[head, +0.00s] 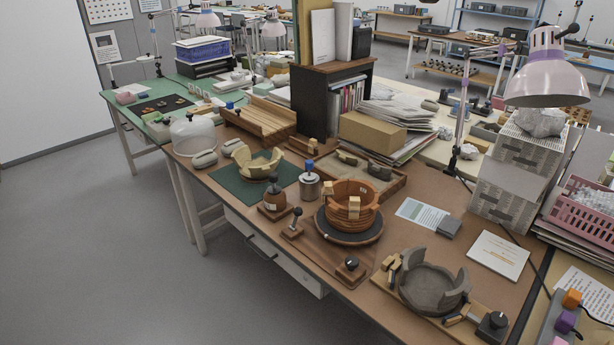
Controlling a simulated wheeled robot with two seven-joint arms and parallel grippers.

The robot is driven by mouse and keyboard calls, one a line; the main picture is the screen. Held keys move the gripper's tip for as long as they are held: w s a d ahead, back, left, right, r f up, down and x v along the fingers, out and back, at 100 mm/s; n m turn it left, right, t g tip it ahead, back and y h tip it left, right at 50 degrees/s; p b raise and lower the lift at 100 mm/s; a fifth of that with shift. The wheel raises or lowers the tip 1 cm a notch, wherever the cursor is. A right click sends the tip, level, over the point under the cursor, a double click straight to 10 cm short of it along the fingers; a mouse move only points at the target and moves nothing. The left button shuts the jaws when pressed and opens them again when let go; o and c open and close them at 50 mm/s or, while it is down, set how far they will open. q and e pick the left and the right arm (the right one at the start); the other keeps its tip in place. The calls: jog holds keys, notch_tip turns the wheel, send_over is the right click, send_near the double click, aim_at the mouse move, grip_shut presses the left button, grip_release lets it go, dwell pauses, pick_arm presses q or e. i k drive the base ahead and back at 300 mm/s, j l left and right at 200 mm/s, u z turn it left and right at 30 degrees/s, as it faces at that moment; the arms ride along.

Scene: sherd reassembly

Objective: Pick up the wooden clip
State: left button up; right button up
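Small light-wood pieces that look like clips sit on the rim of the orange-brown banded pot (352,218). One wooden clip (354,205) shows on its front right side. The pot stands on a dark round turntable (328,232) on the brown workbench. More small light-wood pieces (389,263) lie at the left end of a wooden board beside a grey broken bowl (432,292). I cannot tell which piece the task means. Neither of my grippers is in view.
A cream broken bowl (258,166) rests on a green mat (232,186). A lamp (547,75) overhangs the right side. Bare bench (400,238) lies right of the pot.

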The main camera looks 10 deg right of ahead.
aim_at(327, 191)
jog(key=i+j, duration=0.5)
jog(key=i+j+z, duration=0.15)
jog(key=i+j, duration=0.35)
jog(key=j, duration=0.15)
